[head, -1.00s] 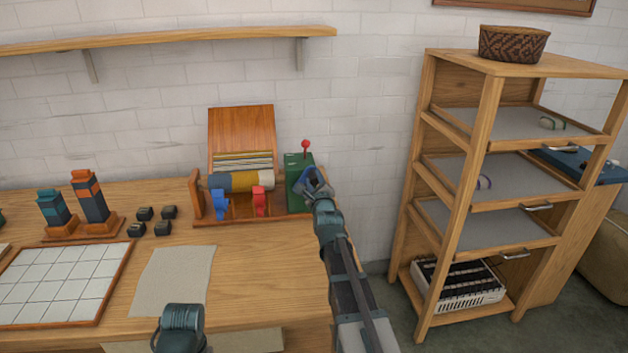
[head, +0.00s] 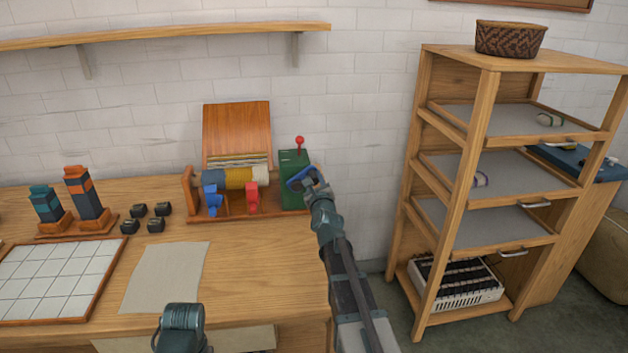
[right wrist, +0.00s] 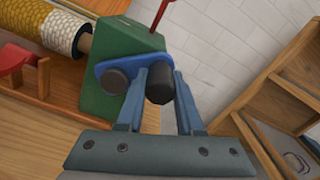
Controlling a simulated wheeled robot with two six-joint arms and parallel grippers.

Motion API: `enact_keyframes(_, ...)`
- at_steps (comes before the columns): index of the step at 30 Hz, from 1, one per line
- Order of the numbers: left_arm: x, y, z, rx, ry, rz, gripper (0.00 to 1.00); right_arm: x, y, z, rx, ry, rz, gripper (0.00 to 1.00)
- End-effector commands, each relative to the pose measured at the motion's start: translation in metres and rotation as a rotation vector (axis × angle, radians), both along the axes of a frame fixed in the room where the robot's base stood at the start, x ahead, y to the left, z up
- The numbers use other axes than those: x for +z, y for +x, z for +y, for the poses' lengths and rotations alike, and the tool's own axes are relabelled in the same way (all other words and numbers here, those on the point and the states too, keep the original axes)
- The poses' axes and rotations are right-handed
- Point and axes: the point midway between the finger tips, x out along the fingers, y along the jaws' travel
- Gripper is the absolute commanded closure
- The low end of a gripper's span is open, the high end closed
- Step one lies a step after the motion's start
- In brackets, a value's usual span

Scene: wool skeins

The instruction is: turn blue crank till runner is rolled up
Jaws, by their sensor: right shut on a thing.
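The blue crank (head: 297,181) sits on the right side of a green box (head: 294,165) with a red-knobbed lever. In the right wrist view the blue crank arm (right wrist: 122,68) lies roughly level, with its dark handle knob (right wrist: 160,88) between my fingers. My right gripper (right wrist: 160,95) is shut on that knob; it also shows in the head view (head: 312,183). The knitted runner (head: 241,176), yellow and white, is on a roller left of the green box. How much of it is wound is hard to tell.
Blue (head: 212,199) and red (head: 252,197) pieces stand in front of the roller. Small black blocks (head: 155,224), two striped towers (head: 83,195) and a tiled tray (head: 55,275) are to the left. A wooden shelf rack (head: 470,190) stands to the right.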

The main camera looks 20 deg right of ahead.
Motion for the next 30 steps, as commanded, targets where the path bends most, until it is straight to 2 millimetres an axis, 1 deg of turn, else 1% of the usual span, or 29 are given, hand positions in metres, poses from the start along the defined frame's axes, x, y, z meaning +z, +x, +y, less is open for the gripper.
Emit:
enact_keyframes(5, 0.0, 0.0, 0.0, 0.0, 0.0, 0.0, 0.5, 0.0, 0.0, 0.0, -0.001, 0.0, 0.0, 1.0)
enact_keyframes(6, 0.0, 0.0, 0.0, 0.0, 0.0, 0.0, 0.5, 0.0, 0.0, 0.0, -0.001, 0.0, 0.0, 0.61)
enact_keyframes(10, 0.0, 0.0, 0.0, 0.0, 0.0, 0.0, 0.5, 0.0, 0.0, 0.0, -0.001, 0.0, 0.0, 0.38)
enact_keyframes(11, 0.0, 0.0, 0.0, 0.0, 0.0, 0.0, 0.5, 0.0, 0.0, 0.0, -0.001, 0.0, 0.0, 0.34)
enact_keyframes(19, 0.0, 0.0, 0.0, 0.0, 0.0, 0.0, 0.5, 0.0, -0.001, 0.0, 0.0, 0.0, 0.0, 0.34)
enact_keyframes(22, 0.0, 0.0, 0.0, 0.0, 0.0, 0.0, 0.5, 0.0, -0.008, 0.002, 0.0, 0.0, 0.0, 0.34)
enact_keyframes(26, 0.0, 0.0, 0.0, 0.0, 0.0, 0.0, 0.5, 0.0, -0.029, 0.008, 0.0, 0.0, 0.0, 0.34)
enact_keyframes(30, 0.0, 0.0, 0.0, 0.0, 0.0, 0.0, 0.5, 0.0, -0.061, 0.017, 0.0, 0.0, 0.0, 0.34)
